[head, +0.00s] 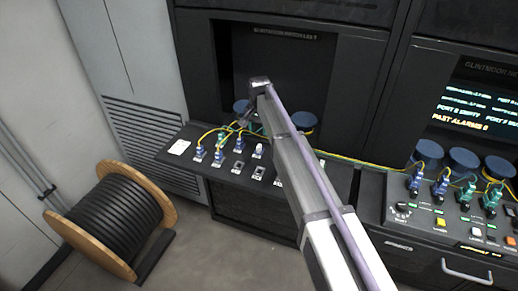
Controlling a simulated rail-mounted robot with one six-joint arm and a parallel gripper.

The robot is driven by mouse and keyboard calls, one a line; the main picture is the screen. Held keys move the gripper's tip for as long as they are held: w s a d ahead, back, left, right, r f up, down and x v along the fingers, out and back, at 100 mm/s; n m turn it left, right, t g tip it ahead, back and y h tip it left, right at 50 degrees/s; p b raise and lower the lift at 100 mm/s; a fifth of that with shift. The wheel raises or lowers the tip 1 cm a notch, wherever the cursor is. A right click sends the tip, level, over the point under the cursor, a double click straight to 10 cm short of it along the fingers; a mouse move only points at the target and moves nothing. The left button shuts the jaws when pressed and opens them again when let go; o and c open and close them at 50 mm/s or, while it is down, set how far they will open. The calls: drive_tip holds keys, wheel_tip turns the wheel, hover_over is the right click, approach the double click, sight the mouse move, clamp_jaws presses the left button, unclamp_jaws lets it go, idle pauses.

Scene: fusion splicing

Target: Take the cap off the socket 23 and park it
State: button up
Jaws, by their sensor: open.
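My gripper (246,121) hangs from the end of my arm above the back part of the sloped socket panel (180,160). It is small and dark here; its jaws are open, and I see nothing held in them. A small white cap (259,150) stands on the panel, just right of and in front of the gripper, apart from it. The socket numbers are too small to read, so I cannot tell which is socket 23. Dark square sockets without plugs (238,165) show in the front row. My arm hides the right part of the panel.
Blue plugs (199,152) and green plugs with yellow cables sit in the panel's left part. Blue round spools (304,121) stand behind. A second console (430,215) with plugs and buttons is at the right. A cable drum (110,220) lies on the floor at the left.

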sight(259, 145)
wheel_tip(259, 145, down, 9)
drive_tip(key=b, duration=0.9)
drive_tip(key=shift+f, duration=0.1)
drive_tip(key=shift+c, duration=0.4)
clamp_jaws()
idle(0.4)
drive_tip(key=shift+r, duration=0.2)
drive_tip(key=shift+r+p, duration=2.95)
drive_tip(key=shift+p, duration=0.1)
